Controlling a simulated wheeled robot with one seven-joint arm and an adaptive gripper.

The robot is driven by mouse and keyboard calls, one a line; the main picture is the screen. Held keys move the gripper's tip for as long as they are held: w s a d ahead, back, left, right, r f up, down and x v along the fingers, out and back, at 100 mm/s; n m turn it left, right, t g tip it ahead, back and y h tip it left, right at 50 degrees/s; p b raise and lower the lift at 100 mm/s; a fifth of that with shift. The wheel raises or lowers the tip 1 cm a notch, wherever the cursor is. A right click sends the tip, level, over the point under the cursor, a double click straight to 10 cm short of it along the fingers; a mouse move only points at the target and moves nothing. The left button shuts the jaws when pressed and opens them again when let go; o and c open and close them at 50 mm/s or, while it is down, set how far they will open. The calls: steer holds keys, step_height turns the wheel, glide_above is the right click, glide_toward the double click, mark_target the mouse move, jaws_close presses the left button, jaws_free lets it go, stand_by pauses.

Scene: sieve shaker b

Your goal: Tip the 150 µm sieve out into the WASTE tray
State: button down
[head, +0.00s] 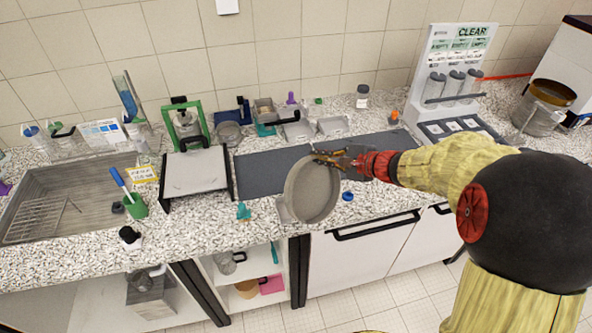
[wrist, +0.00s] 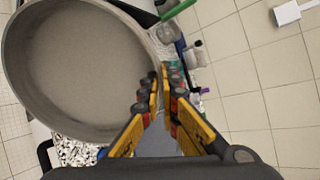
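The round grey metal sieve (head: 313,190) is held off the counter near its front edge, strongly tilted, its open face toward the head camera. In the wrist view the sieve (wrist: 75,65) fills the upper left, with a plain grey-brown inner surface; I cannot tell mesh from powder. My gripper (head: 322,158) is shut on its rim; the fingers (wrist: 168,90) meet at the rim's right side. No size mark is readable. Two small metal trays (head: 298,131) (head: 333,126) lie at the back of the counter; I cannot read which is WASTE.
Dark mats (head: 270,170) lie behind the sieve. A pale plate on a black stand (head: 197,172) is left, beside a sink (head: 70,200). A small teal item (head: 243,211) and blue cap (head: 347,196) are near the sieve. A labelled rack (head: 455,80) stands right.

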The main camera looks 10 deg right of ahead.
steer(key=shift+r+g+h+p, duration=0.4)
steer(key=shift+r+g+p, duration=0.25)
steer(key=shift+p, duration=2.2)
steer(key=g+h+p, duration=0.1)
steer(key=g+p, duration=0.1)
steer(key=p, duration=0.5)
steer(key=shift+r, duration=0.15)
steer(key=g+h+p, duration=0.1)
steer(key=p, duration=0.6)
steer(key=g+h+p, duration=0.1)
steer(key=p, duration=0.7)
steer(key=shift+r+g, duration=0.35)
steer(key=shift+r, duration=0.05)
steer(key=g+p, duration=0.1)
steer(key=p, duration=0.3)
steer(key=shift+w+r+h, duration=0.1)
steer(key=shift+h, duration=0.3)
steer(key=shift+f, duration=0.2)
steer(key=shift+g+b, duration=0.3)
steer(key=shift+g, duration=0.1)
steer(key=shift+a+r+g+h, duration=0.1)
steer(key=shift+a+g+h, duration=0.05)
steer(key=shift+g+h, duration=0.25)
